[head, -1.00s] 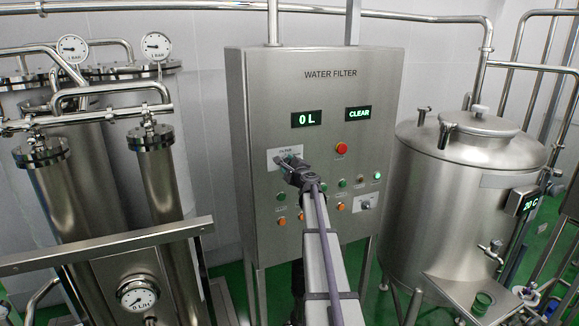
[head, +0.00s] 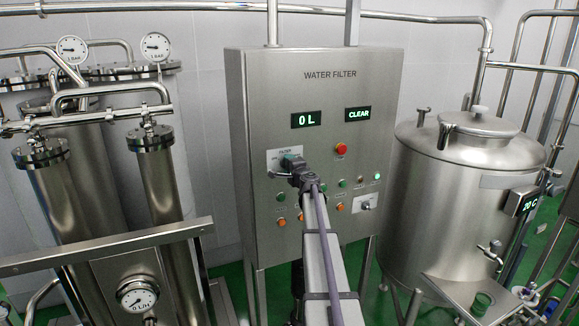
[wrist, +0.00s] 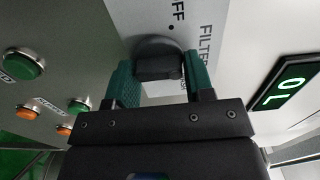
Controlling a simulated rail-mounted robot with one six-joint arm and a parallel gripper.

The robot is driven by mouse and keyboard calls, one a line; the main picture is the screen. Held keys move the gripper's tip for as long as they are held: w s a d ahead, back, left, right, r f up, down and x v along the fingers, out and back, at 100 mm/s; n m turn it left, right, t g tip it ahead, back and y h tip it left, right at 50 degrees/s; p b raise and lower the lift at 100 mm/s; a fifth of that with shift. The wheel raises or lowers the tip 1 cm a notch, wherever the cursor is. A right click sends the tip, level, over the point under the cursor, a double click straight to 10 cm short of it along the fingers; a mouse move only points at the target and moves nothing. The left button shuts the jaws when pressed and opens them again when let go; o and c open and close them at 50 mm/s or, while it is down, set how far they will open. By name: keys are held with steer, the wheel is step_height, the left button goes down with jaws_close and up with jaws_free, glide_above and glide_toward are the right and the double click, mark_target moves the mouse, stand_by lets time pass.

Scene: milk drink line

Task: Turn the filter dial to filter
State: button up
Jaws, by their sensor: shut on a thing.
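The filter dial (wrist: 158,57) is a dark round knob on a white plate marked FILTER and OFF in the wrist view. My gripper (wrist: 160,68) has its two green fingers on either side of the knob and is shut on it. An OFF dot lies just above the knob in that view. I cannot tell which mark the dial points to.
The WATER FILTER cabinet (head: 320,95) shows 0 L and CLEAR on green displays. A red button (head: 341,149) and several green and orange buttons surround the dial. Steel filter columns (head: 150,180) stand at left, a steel tank (head: 455,200) at right.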

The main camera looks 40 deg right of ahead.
steer(key=shift+w+d, duration=0.1)
steer(key=o, duration=0.8)
steer(key=v, duration=1.1)
steer(key=shift+r, duration=0.1)
